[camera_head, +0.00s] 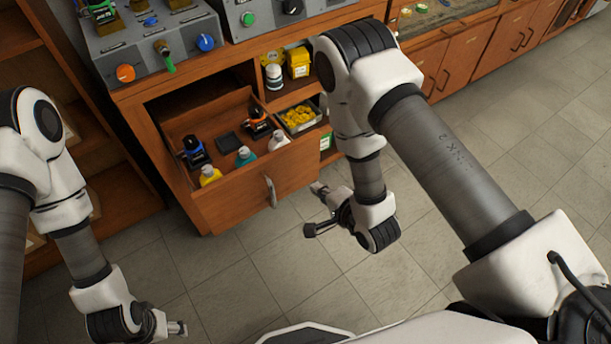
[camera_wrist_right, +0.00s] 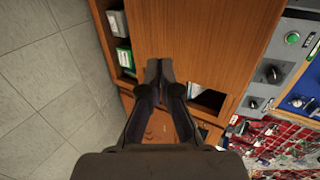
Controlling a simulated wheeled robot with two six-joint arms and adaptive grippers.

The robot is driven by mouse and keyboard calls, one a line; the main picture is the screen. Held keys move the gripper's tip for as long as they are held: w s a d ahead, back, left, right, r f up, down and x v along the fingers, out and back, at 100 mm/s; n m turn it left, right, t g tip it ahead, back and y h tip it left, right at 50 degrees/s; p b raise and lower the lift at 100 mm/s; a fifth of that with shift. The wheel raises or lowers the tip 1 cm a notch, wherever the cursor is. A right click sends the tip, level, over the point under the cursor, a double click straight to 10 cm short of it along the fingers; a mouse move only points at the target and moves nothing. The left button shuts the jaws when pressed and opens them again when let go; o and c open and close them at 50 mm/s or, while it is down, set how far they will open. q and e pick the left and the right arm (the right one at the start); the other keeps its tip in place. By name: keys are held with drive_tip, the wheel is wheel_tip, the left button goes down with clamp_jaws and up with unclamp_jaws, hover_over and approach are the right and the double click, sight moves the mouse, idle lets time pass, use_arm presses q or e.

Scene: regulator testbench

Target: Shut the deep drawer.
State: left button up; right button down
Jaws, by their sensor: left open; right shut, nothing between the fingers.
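The deep drawer (camera_head: 238,204) is a wooden drawer that stands pulled out of the cabinet in the head view, with its inside showing. It has an upright metal handle (camera_head: 271,190) on its front. Inside are several bottles and dark items. My right gripper (camera_head: 318,188) is right of the drawer front, apart from the handle. Its fingers are shut with nothing between them; the right wrist view shows the closed tips (camera_wrist_right: 158,70) against a wooden surface. My left gripper (camera_head: 178,328) is low at the left over the floor, open and away from the drawer.
Right of the drawer, an open shelf holds a yellow container (camera_head: 298,62), a white bottle (camera_head: 274,77) and a tray of yellow parts (camera_head: 299,117). A grey control panel (camera_head: 150,45) with knobs stands on the bench. Tiled floor (camera_head: 268,262) in front is clear.

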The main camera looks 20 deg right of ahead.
sight(300, 171)
use_arm(q)
drive_tip(key=shift+r+p, duration=0.3)
use_arm(e)
drive_tip(key=w, duration=0.2)
drive_tip(key=w+a, duration=0.1)
drive_tip(key=w+a+f, duration=0.1)
drive_tip(key=w, duration=0.1)
drive_tip(key=shift+w+f, duration=0.1)
drive_tip(key=shift+w, duration=0.25)
drive_tip(key=shift+d, duration=0.1)
drive_tip(key=shift+w, duration=0.1)
